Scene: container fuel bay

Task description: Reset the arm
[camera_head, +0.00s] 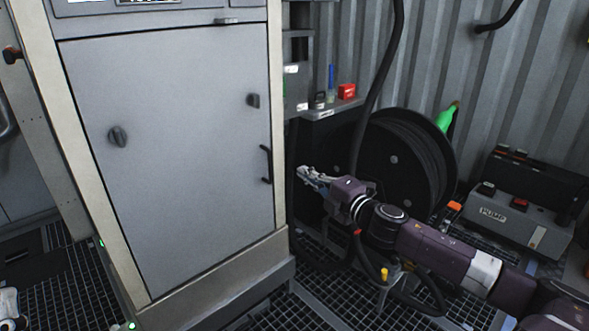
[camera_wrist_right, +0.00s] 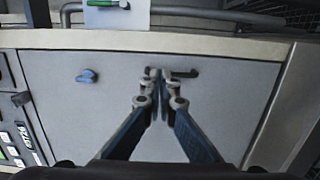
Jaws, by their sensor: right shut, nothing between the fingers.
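My right arm reaches in from the lower right in the head view. Its gripper (camera_head: 303,172) is shut and empty, just right of the grey cabinet (camera_head: 175,150) and in front of the hose reel. The cabinet door is closed, with a black handle (camera_head: 266,164) on its right side. In the right wrist view the fingertips (camera_wrist_right: 158,76) meet in front of a grey panel (camera_wrist_right: 230,105), overlapping a dark handle (camera_wrist_right: 184,73). I cannot tell from that view whether they touch it.
A black hose reel (camera_head: 393,160) stands behind my right arm. Dark grating (camera_head: 335,315) covers the floor.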

